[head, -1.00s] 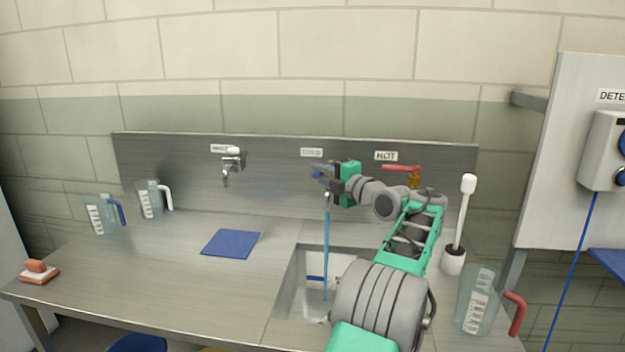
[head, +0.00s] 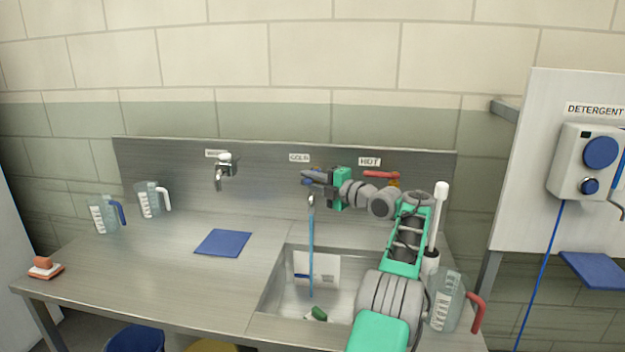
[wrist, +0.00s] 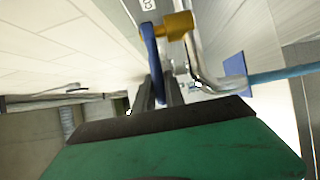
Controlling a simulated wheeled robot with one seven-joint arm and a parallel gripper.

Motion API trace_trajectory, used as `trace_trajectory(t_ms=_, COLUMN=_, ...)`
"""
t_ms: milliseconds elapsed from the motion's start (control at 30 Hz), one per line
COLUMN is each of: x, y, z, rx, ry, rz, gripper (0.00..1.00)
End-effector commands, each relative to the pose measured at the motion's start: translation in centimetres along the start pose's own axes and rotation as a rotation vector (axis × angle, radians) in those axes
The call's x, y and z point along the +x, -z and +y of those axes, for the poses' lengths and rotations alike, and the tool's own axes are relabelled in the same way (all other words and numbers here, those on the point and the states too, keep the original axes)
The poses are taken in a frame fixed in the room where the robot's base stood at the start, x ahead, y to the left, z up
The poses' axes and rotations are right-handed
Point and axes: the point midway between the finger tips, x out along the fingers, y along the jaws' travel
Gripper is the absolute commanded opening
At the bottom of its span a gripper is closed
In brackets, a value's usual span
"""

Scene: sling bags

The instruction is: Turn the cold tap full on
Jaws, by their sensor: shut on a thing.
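The cold tap is under the COLD label (head: 299,158) on the steel splashback, mostly hidden by my gripper (head: 308,178) in the head view. In the wrist view its blue lever (wrist: 152,58) joins a brass body (wrist: 168,27) above a chrome spout (wrist: 200,65). My gripper (wrist: 164,92) is shut on the blue lever, which lies between its dark fingers. A blue water stream (head: 311,245) runs from the spout down into the sink (head: 272,292); it also crosses the wrist view (wrist: 275,74).
The hot tap's red lever (head: 380,174) is just right of my gripper, behind my arm. A white-handled brush (head: 439,205) and a red-handled jug (head: 446,300) stand at the right. Another tap (head: 222,170) is further left.

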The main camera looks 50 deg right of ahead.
Motion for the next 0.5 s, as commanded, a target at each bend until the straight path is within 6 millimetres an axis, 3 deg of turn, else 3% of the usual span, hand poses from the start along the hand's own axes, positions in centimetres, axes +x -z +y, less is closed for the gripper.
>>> trace_trajectory(t_ms=133, x=0.05, y=-0.09, z=-0.16, rx=0.002, ry=0.001, rz=-0.005, gripper=0.0)
trace_trajectory(t_ms=167, x=0.05, y=-0.08, z=-0.15, rx=0.001, ry=0.001, rz=-0.005, gripper=0.15)
trace_trajectory(t_ms=400, x=0.29, y=0.17, z=-0.05, rx=0.0, ry=0.0, rz=0.002, gripper=0.35)
trace_trajectory(t_ms=500, x=0.3, y=0.2, z=-0.03, rx=0.0, ry=0.0, rz=0.002, gripper=0.36)
